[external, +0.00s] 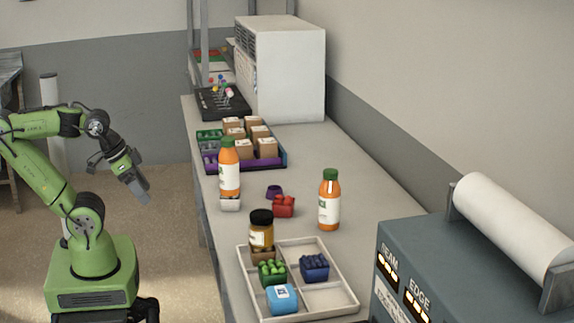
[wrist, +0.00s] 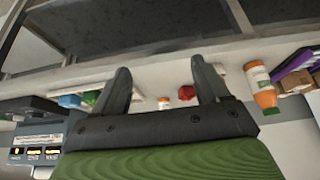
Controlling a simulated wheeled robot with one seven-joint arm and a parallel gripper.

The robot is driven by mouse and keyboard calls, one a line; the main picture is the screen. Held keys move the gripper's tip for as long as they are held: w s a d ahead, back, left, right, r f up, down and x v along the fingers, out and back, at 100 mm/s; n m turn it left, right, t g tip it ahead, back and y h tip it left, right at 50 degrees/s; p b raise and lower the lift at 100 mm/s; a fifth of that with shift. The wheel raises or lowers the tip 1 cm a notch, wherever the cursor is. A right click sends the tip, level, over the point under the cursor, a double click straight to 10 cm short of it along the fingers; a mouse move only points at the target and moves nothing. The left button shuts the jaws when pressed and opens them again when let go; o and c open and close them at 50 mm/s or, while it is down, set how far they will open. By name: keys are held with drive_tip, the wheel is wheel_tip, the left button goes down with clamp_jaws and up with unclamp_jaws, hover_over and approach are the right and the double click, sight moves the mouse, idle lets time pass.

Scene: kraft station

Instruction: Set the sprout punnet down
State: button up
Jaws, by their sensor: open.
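A green punnet of round green pieces (external: 272,273), which looks like the sprout punnet, sits in a compartment of the pale divided tray (external: 335,270). In the wrist view a small green shape (wrist: 92,98) shows at the left, beside a blue one. My gripper (external: 141,194) is open and empty in the external view, out over the floor to the left of the bench and well apart from the tray. Its two spread fingers (wrist: 160,72) show in the wrist view with nothing between them.
The tray also holds a dark blue punnet (external: 315,267), a light blue box (external: 283,299) and a dark-lidded jar (external: 261,231). Two orange bottles (external: 329,205) (external: 229,170) and a red punnet (external: 284,206) stand behind. The tray's front-right compartment (external: 328,297) is bare. A grey machine (external: 440,265) stands right.

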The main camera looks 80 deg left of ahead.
drive_tip(key=w+d+r+p, duration=0.2)
drive_tip(key=w+d+r, duration=0.1)
drive_tip(key=w, duration=0.4)
drive_tip(key=t+p, duration=0.3)
drive_tip(key=p, duration=0.1)
approach(272, 266)
drive_tip(key=b+x, duration=0.1)
drive_tip(key=x, duration=0.6)
drive_tip(key=shift+s+a+f+b, duration=0.1)
drive_tip(key=shift+a+b, duration=0.05)
drive_tip(key=shift+b, duration=0.2)
drive_tip(key=x, duration=0.5)
drive_tip(key=shift+b, duration=0.35)
drive_tip(key=c, duration=0.8)
wheel_tip(272, 266, up, 10)
drive_tip(key=shift+r+p, duration=0.25)
drive_tip(key=shift+p, duration=1)
drive_tip(key=shift+c, duration=0.2)
